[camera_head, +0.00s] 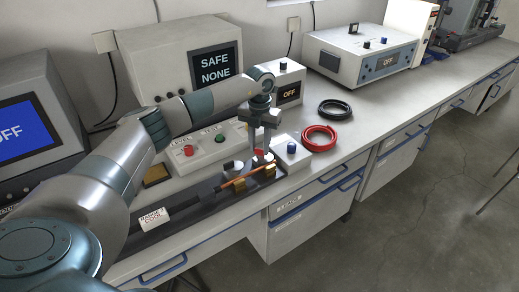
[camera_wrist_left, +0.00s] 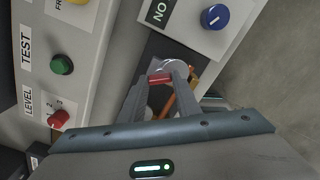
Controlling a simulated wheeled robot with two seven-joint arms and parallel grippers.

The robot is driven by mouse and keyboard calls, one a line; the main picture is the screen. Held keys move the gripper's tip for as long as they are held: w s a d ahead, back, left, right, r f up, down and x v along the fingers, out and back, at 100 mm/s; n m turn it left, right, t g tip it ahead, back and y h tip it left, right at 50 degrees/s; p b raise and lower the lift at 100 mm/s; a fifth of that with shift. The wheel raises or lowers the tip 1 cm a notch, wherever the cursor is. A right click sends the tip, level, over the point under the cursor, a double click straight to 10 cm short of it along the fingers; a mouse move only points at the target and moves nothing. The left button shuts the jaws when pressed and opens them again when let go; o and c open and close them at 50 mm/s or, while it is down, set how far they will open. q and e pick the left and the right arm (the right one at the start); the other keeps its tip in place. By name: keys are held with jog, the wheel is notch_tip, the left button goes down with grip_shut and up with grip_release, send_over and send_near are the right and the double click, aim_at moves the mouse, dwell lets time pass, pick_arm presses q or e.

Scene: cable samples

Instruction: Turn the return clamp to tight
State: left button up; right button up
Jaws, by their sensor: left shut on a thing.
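The return clamp, with a red handle (camera_wrist_left: 160,79) and a silver round part behind it, shows in the left wrist view between my fingertips. A bit of its red (camera_head: 259,153) shows in the head view at the right end of the dark tray (camera_head: 205,200). My left gripper (camera_head: 260,154) points down there, its two fingers (camera_wrist_left: 160,84) shut on the red handle. A copper-coloured cable sample (camera_head: 212,188) lies along the tray near brass blocks (camera_head: 239,184). The fingers partly hide the clamp, and I cannot read its tight mark. My right gripper is not in view.
A control box with red and green knobs (camera_head: 206,147) stands behind the tray. A small box with a blue knob (camera_head: 292,149) is right of it. Red (camera_head: 320,138) and black (camera_head: 335,109) cable coils lie farther right. A screen reads SAFE NONE (camera_head: 215,65).

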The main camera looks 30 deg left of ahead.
aim_at(259, 149)
pick_arm(q)
jog(key=m+b, duration=0.1)
jog(key=m, duration=0.1)
jog(key=shift+f+m, duration=0.1)
jog(key=shift+m, duration=0.3)
jog(key=shift+m+b, duration=0.95)
jog(key=shift+m, duration=1.05)
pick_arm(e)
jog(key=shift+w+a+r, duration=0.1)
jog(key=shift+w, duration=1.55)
pick_arm(q)
jog(key=o, duration=1)
jog(key=shift+o, duration=0.2)
jog(key=shift+r, duration=0.6)
notch_tip(259, 149, up, 16)
jog(key=b, duration=0.2)
jog(key=shift+r, duration=0.25)
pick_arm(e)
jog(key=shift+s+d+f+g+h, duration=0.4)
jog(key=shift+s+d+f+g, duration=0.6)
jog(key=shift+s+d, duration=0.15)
